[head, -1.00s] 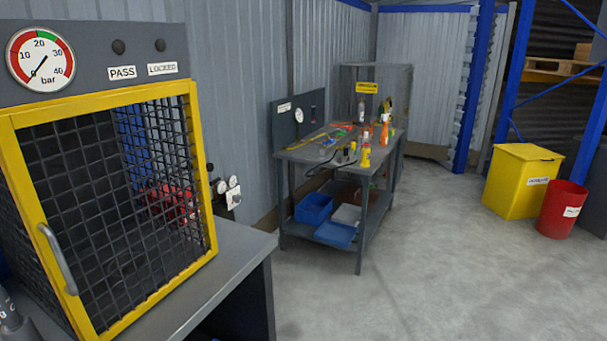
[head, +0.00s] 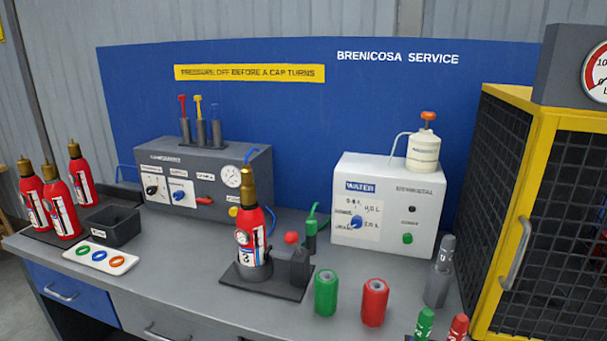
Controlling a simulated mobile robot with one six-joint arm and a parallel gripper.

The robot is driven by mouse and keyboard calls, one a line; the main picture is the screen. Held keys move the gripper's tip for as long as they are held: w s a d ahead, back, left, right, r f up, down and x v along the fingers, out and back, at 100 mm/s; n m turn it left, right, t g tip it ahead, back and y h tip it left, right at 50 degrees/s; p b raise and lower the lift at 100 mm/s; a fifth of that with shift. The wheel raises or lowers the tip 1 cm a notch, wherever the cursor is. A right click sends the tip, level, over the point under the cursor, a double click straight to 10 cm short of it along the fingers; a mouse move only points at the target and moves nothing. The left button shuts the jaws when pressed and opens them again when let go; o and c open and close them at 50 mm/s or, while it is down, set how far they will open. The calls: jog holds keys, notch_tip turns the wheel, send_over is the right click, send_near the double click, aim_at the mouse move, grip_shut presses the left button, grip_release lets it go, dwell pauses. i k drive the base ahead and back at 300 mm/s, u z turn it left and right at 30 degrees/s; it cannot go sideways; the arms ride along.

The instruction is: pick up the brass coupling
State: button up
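I cannot pick out a separate brass coupling for certain. A brass-coloured fitting (head: 249,184) tops the red extinguisher (head: 252,240) standing upright in a dark holder at the bench's middle. Similar brass tops (head: 26,167) show on several red extinguishers at the far left of the bench. My gripper is not in view.
The bench (head: 190,262) carries a grey control box (head: 205,172), a white water unit (head: 388,205), a dark bin (head: 113,226), a white tray (head: 100,257) with coloured rings, and green (head: 326,292) and red (head: 374,302) cylinders. A yellow-framed cage (head: 545,200) stands right.

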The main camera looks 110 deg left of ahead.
aim_at(247, 173)
jog(key=z, duration=1.65)
jog(key=k, duration=0.1)
jog(key=u, duration=2.95)
jog(key=k, duration=0.2)
jog(key=u, duration=2.5)
jog(key=k, duration=0.3)
jog(key=u, duration=1.5)
